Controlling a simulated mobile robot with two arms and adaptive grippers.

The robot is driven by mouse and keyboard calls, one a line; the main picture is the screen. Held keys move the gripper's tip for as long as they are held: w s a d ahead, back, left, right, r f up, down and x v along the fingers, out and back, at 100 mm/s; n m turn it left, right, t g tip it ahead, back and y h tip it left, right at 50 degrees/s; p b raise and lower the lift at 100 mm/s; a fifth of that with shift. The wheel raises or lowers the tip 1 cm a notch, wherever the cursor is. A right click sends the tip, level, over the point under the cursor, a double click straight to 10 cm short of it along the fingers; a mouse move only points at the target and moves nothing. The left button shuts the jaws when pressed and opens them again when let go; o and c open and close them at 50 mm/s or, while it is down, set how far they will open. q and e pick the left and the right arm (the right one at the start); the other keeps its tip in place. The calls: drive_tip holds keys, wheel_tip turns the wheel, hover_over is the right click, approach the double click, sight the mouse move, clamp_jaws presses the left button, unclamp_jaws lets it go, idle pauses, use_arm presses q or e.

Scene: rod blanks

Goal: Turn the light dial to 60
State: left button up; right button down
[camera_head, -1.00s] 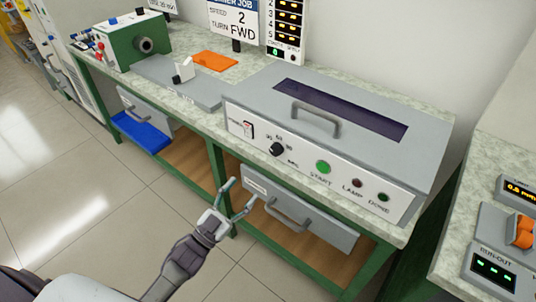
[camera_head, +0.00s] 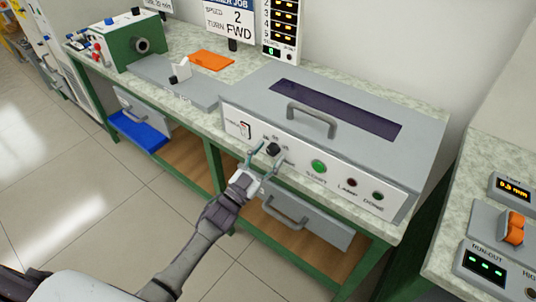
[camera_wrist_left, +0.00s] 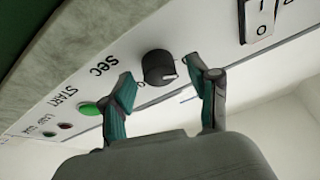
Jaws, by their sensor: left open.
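The light dial is a small black knob (camera_head: 273,149) with a white pointer mark, on the white front panel of a grey box (camera_head: 350,168). It also shows in the left wrist view (camera_wrist_left: 158,68), where part of its scale is hidden by my fingers. My left gripper (camera_head: 266,158) is open right in front of the knob. In the left wrist view its two fingers (camera_wrist_left: 165,92) stand on either side of the knob, apart from it as far as I can tell. My right gripper does not show.
The panel also has a power switch (camera_head: 245,130), a green START button (camera_head: 319,166) and two lamps to the right. A drawer with a handle (camera_head: 287,208) sits under the bench, below my gripper. A second bench (camera_head: 452,215) stands at the right.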

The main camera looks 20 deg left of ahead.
use_arm(q)
drive_tip(key=shift+c, duration=0.2)
drive_tip(key=c, duration=1.1)
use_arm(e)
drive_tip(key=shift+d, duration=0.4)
